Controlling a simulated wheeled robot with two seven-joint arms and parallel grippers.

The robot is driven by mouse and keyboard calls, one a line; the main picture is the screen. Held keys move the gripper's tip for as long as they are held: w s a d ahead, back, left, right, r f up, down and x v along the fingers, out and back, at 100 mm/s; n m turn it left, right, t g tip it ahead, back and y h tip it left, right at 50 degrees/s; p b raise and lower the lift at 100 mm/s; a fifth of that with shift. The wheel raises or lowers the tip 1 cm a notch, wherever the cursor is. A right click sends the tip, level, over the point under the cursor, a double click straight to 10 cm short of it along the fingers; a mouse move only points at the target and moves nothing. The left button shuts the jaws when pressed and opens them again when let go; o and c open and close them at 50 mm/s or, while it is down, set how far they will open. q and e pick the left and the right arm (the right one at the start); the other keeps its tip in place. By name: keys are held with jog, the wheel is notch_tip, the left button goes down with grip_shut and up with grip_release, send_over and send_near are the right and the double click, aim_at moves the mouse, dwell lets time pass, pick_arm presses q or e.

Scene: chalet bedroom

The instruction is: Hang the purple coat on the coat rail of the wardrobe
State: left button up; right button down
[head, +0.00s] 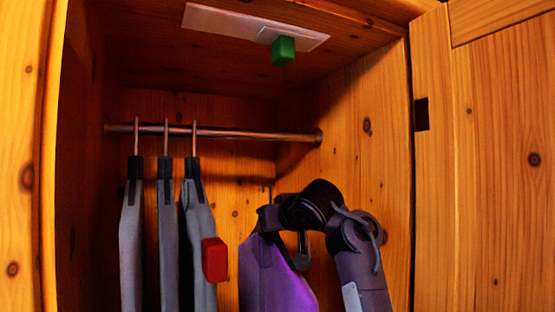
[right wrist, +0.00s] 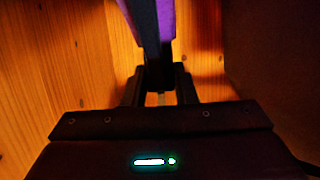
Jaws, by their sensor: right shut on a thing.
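The purple coat (head: 275,280) is inside the wardrobe, below and apart from the metal coat rail (head: 240,134), towards its right end. My right gripper (head: 264,218) is at the top of the coat. In the right wrist view the right gripper (right wrist: 160,88) is shut on the dark hanger part of the coat, with purple cloth (right wrist: 166,18) beyond it. The coat's hook cannot be made out clearly. The coat's lower part is outside the head view. My left gripper is not in view.
Several grey garments (head: 130,240) hang on the left part of the rail; the rightmost carries a red tag (head: 214,259). The rail's right half is bare. A green block (head: 283,50) hangs from a white panel (head: 225,22) on the ceiling. The wardrobe's right wall (head: 365,160) is close to my arm.

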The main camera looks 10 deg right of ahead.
jog(key=s+r, duration=0.3)
jog(key=r, duration=0.5)
jog(key=s+r, duration=0.3)
jog(key=r, duration=0.5)
jog(key=shift+s+r, duration=0.15)
jog(key=shift+s, duration=0.1)
